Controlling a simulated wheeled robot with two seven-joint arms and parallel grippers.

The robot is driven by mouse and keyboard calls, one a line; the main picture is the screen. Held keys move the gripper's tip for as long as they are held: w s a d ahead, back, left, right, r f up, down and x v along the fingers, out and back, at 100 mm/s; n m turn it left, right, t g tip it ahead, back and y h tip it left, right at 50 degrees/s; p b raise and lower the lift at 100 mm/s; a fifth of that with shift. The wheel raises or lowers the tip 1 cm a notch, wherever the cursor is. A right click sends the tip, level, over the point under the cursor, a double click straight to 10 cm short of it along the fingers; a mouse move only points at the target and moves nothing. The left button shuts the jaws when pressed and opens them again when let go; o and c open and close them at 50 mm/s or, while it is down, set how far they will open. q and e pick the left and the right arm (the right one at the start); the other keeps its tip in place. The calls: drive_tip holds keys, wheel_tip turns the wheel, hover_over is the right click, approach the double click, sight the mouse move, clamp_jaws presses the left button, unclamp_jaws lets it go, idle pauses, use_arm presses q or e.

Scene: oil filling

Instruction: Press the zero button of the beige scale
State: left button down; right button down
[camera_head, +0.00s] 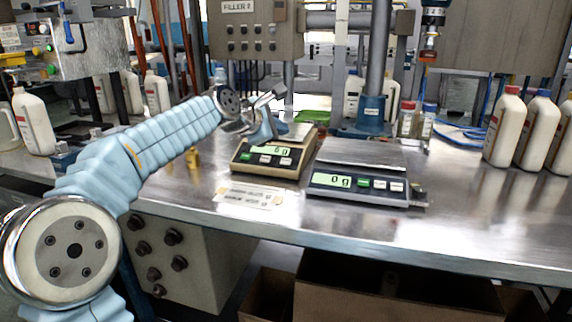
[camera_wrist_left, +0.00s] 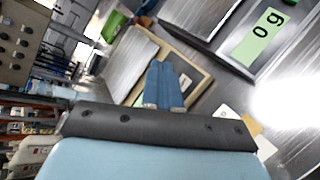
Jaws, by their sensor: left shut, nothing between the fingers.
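The beige scale (camera_head: 237,163) stands on the steel bench in the middle of the head view. Its lit green display seems to read 6 g, with a row of small buttons on the front panel. My left gripper (camera_head: 266,134) is over this scale, its blue fingers pointing down near the back of the panel. In the left wrist view the fingers (camera_wrist_left: 163,85) are shut and empty, in front of the scale's beige body (camera_wrist_left: 197,64). They hide part of the panel, and I cannot tell whether they touch it. My right gripper is out of view.
A dark grey scale (camera_head: 358,185) reading 0 g stands just right of the beige one. A paper label (camera_head: 247,198) lies in front. White bottles (camera_head: 507,125) stand at the right, and small jars (camera_head: 407,120) behind. The bench front right is clear.

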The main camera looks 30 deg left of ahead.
sight(286, 161)
use_arm(q)
drive_tip(key=shift+w+a+f+b, duration=0.1)
drive_tip(key=shift+w+f+b, duration=0.45)
drive_tip(key=shift+f, duration=0.6)
drive_tip(key=shift+w+a+f+b, duration=0.15)
drive_tip(key=shift+w+f+b, duration=0.15)
drive_tip(key=shift+f+b, duration=0.7)
drive_tip(key=shift+w+a+f+b, duration=0.1)
drive_tip(key=shift+w+f+b, duration=0.35)
drive_tip(key=shift+f, duration=0.85)
drive_tip(key=shift+f, duration=0.1)
drive_tip(key=shift+f, duration=0.3)
drive_tip(key=shift+w+f, duration=0.2)
drive_tip(key=shift+f, duration=0.2)
drive_tip(key=shift+r, duration=0.15)
drive_tip(key=shift+s+r+p, duration=0.3)
drive_tip(key=shift+r+p, duration=0.15)
drive_tip(key=shift+r, duration=0.2)
drive_tip(key=shift+r, duration=0.1)
